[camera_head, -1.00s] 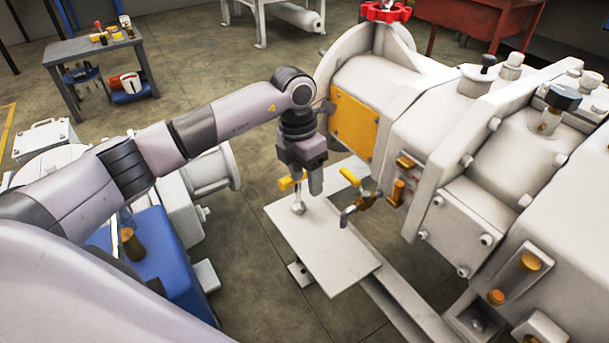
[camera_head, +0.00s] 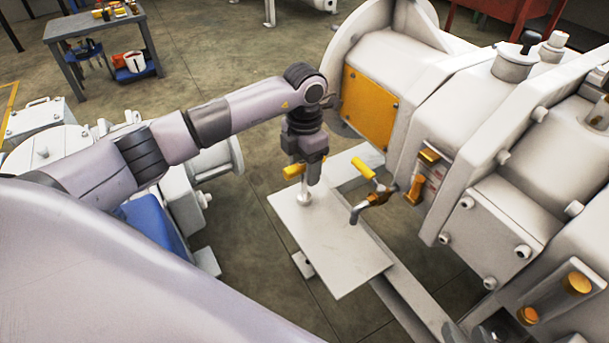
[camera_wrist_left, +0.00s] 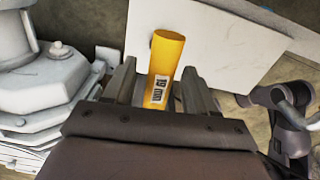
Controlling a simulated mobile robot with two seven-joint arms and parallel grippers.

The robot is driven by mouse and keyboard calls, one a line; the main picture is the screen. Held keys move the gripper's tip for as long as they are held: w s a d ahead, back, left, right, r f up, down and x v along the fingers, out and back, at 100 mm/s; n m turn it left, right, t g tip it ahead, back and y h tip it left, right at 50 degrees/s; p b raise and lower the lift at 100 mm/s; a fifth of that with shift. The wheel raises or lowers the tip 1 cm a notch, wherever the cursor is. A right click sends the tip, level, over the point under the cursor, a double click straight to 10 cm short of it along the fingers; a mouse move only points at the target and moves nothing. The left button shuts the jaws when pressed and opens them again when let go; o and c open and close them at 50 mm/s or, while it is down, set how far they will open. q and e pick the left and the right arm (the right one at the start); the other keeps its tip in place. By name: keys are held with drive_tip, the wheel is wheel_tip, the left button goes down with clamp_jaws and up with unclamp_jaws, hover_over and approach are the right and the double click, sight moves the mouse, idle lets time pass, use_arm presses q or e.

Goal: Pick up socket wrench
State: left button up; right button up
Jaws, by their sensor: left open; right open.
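The socket wrench, with a yellow handle (camera_head: 293,171) and a metal shaft, stands on a white plate (camera_head: 345,262) beside the large white machine. My left gripper (camera_head: 309,174) is lowered over it from above and hides part of it. In the left wrist view the yellow handle (camera_wrist_left: 164,64), with a black-and-white label, lies between the two spread fingers of my left gripper (camera_wrist_left: 158,76). A narrow gap shows on each side of the handle. My right gripper is in neither view.
A grey side table (camera_head: 92,24) with small items stands far back left.

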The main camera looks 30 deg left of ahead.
use_arm(q)
drive_tip(key=shift+f, duration=0.15)
clamp_jaws()
use_arm(e)
drive_tip(key=shift+w+a+r, duration=0.15)
drive_tip(key=shift+a+r, duration=0.1)
use_arm(q)
drive_tip(key=shift+w, duration=0.1)
drive_tip(key=shift+r, duration=0.6)
wheel_tip(320, 180, up, 19)
drive_tip(key=p, duration=0.5)
use_arm(e)
drive_tip(key=shift+s+d+h, duration=0.25)
drive_tip(key=shift+d, duration=0.35)
drive_tip(key=shift+s+d+h, duration=0.2)
drive_tip(key=shift+d+h, duration=0.1)
drive_tip(key=shift+d, duration=0.25)
drive_tip(key=shift+s+d+h, duration=0.25)
drive_tip(key=shift+d, duration=0.35)
